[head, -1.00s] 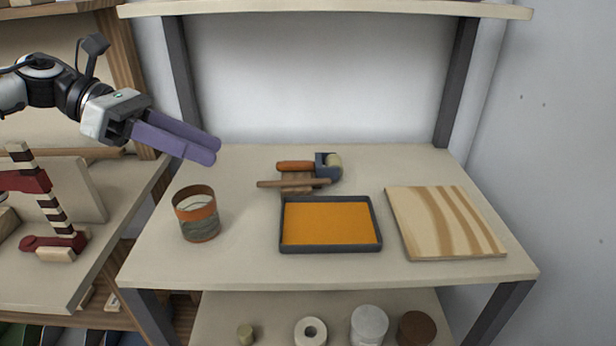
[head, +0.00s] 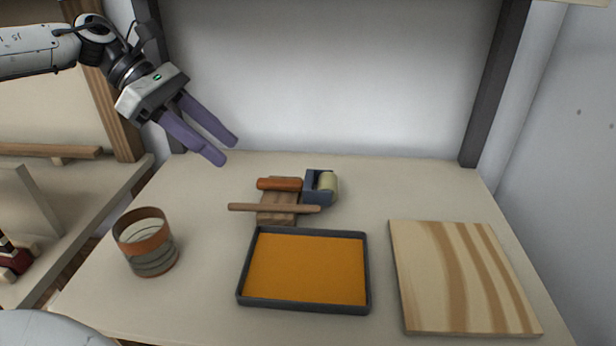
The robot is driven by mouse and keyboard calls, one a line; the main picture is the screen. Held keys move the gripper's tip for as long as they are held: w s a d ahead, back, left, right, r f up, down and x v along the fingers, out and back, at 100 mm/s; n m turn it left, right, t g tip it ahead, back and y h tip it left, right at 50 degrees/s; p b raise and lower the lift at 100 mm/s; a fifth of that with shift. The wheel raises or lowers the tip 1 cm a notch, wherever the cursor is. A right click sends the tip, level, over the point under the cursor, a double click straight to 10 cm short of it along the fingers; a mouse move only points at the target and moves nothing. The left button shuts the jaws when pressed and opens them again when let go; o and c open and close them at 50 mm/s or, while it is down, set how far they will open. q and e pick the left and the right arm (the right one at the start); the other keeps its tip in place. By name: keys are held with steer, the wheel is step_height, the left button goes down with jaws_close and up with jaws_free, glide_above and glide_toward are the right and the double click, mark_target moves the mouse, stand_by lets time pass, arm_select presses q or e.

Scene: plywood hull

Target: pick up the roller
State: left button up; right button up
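The roller (head: 329,188) lies at the back middle of the table, with a cream cylinder in a blue-grey frame. An orange handle (head: 279,184) lies at its left and seems to belong to it; the join is not clear. My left gripper (head: 228,151) is in the air to the left of the roller and above the table. Its two purple fingers point down and right, apart, with nothing between them. My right gripper is out of view.
A brown stick (head: 245,207) and a wooden block (head: 277,217) lie by the orange handle. In front is a dark-rimmed tray (head: 368,270) with an orange surface. A striped board (head: 440,280) lies right, a banded can (head: 150,252) stands left. Shelf posts (head: 497,85) rise behind.

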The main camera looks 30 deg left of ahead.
mark_target(257, 180)
arm_select(q)
steer(key=x, duration=0.4)
steer(key=s+x, duration=0.1)
steer(key=x, duration=0.2)
steer(key=shift+d, duration=0.25)
steer(key=shift+w+d+f, duration=0.3)
steer(key=shift+d+f, duration=0.05)
steer(key=shift+f, duration=0.05)
steer(key=shift+c, duration=0.4)
jaws_close()
